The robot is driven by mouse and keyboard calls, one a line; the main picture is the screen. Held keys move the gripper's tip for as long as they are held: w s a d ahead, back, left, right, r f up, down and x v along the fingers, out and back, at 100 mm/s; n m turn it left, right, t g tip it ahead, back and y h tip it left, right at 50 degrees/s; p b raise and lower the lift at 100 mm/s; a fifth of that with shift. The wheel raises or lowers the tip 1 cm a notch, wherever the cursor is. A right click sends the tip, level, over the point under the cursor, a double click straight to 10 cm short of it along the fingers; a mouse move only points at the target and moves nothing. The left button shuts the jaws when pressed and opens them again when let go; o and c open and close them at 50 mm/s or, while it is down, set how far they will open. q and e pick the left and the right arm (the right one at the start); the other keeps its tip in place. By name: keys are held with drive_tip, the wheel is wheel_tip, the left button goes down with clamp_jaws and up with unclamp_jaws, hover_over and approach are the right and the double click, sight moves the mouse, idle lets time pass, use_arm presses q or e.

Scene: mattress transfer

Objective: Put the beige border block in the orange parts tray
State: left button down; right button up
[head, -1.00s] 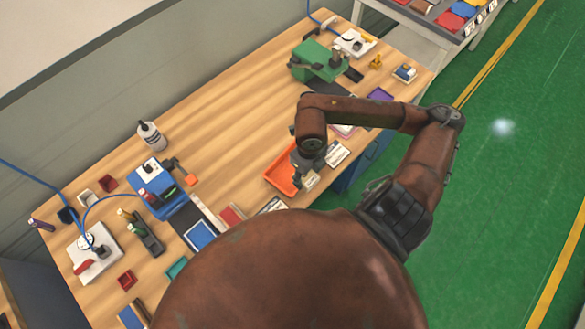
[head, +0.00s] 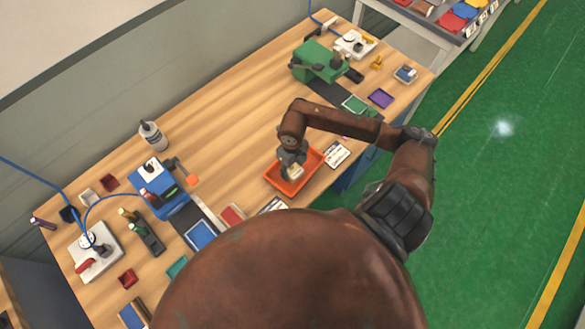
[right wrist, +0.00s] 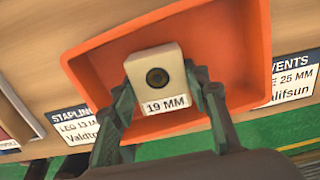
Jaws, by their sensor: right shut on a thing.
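The beige border block (right wrist: 154,68) has a dark round hole and a "19 MM" label. My right gripper (right wrist: 165,95) is shut on it, with a finger on each side. The orange parts tray (right wrist: 240,45) lies behind the block in the right wrist view, and the block shows over the tray's inside. In the head view, my right gripper (head: 293,165) and the block (head: 296,172) are over the tray (head: 312,161). I cannot tell whether the block touches the tray floor. My left gripper is not in view.
Printed label cards (head: 337,154) lie beside the tray near the table's front edge. A blue device (head: 165,190) stands to the left and a green one (head: 320,60) at the back. The wooden tabletop (head: 230,120) behind the tray is clear.

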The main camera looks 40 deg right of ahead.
sight(292, 169)
drive_tip(key=shift+f, duration=0.1)
drive_tip(key=o, duration=1.3)
wheel_tip(292, 169, up, 12)
